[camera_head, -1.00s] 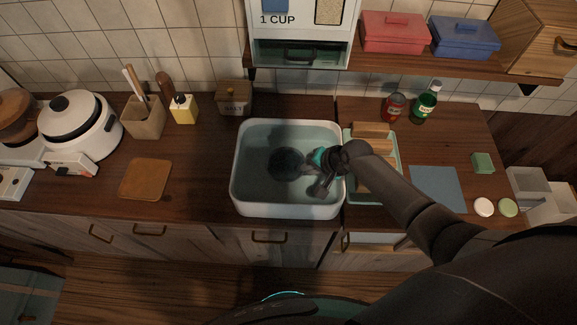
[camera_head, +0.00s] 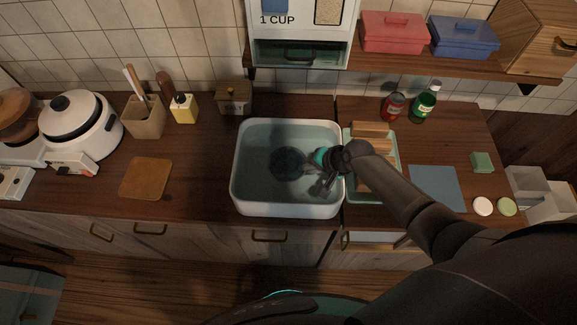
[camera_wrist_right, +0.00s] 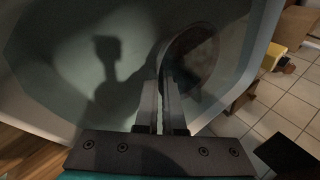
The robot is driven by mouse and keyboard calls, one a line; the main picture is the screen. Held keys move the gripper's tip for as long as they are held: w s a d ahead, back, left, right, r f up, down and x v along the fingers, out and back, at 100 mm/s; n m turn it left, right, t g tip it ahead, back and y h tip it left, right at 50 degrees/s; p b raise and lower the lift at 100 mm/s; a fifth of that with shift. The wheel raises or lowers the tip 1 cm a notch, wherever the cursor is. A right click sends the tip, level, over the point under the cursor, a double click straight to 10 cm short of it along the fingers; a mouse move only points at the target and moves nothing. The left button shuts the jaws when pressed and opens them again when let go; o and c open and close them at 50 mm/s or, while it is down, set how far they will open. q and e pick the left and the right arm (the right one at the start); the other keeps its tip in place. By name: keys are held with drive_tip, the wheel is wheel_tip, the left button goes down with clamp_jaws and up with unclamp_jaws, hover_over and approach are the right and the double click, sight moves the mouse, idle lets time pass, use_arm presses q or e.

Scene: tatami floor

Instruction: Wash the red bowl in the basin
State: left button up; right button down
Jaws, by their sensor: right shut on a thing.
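The white basin (camera_head: 338,207) stands on the counter and holds bluish water. A round, dark bowl (camera_head: 287,163) is in the basin; in this light its red colour barely shows. My right gripper (camera_head: 318,172) reaches into the basin from the right, at the bowl's right side. In the right wrist view, the right gripper (camera_wrist_right: 158,105) is shut on the rim of the bowl (camera_wrist_right: 195,55), with the basin wall (camera_wrist_right: 255,60) behind it. The bowl's inside is in deep shadow. My left gripper is not in view.
A green rack (camera_head: 395,150) with wooden pieces stands close against the basin's right side, under my right arm. A blue cloth (camera_head: 437,188) lies farther right. A brown board (camera_head: 146,179) lies to the left, with bare counter between it and the basin.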

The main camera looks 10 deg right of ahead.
wheel_tip(320, 180, up, 12)
drive_tip(key=p, duration=0.5)
drive_tip(key=shift+d+f, duration=0.15)
drive_tip(key=shift+f, duration=0.1)
idle(0.6)
drive_tip(key=shift+r, duration=0.1)
idle(0.8)
wheel_tip(320, 180, up, 4)
drive_tip(key=shift+f, duration=0.1)
idle(0.3)
idle(0.4)
